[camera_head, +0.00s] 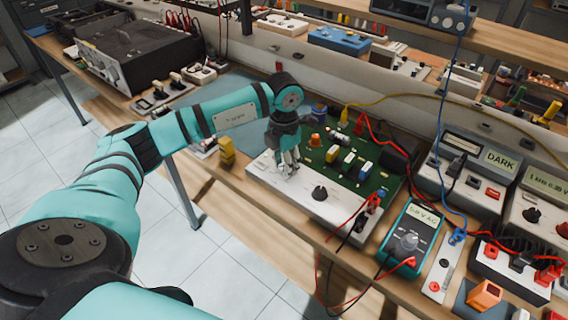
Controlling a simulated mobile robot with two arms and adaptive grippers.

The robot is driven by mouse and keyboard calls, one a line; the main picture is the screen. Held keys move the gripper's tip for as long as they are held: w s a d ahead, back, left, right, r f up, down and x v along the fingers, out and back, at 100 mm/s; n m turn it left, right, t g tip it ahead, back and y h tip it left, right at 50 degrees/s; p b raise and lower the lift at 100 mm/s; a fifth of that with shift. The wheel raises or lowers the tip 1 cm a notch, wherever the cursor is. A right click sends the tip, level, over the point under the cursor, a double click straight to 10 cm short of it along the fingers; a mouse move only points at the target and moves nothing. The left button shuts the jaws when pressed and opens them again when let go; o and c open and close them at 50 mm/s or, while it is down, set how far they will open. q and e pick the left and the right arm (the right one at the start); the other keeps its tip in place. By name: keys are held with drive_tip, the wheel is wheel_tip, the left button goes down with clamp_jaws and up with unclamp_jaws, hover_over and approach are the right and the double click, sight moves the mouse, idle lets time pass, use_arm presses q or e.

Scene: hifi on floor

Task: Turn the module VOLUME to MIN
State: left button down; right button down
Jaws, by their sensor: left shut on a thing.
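The module is a green circuit board (372,182) with a pale front panel (345,215), lying on the wooden bench. A black knob (319,193) stands free on the panel, right of my left gripper. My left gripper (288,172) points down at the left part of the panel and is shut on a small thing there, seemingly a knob. The fingers hide that thing and its pointer. I cannot read any VOLUME or MIN label at this size. My right gripper is not in view.
A teal multimeter (408,240) stands right of the module, with red and black leads hanging over the bench's front edge. Yellow blocks (227,150) sit left of the module. Instruments with a DARK display (501,161) stand at the right. A blue-grey mat (215,105) lies behind my arm.

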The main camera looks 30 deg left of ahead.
use_arm(q)
drive_tip(key=shift+r, duration=0.1)
drive_tip(key=c, duration=1.2)
unclamp_jaws()
drive_tip(key=shift+c, duration=0.2)
wheel_tip(320, 180, up, 12)
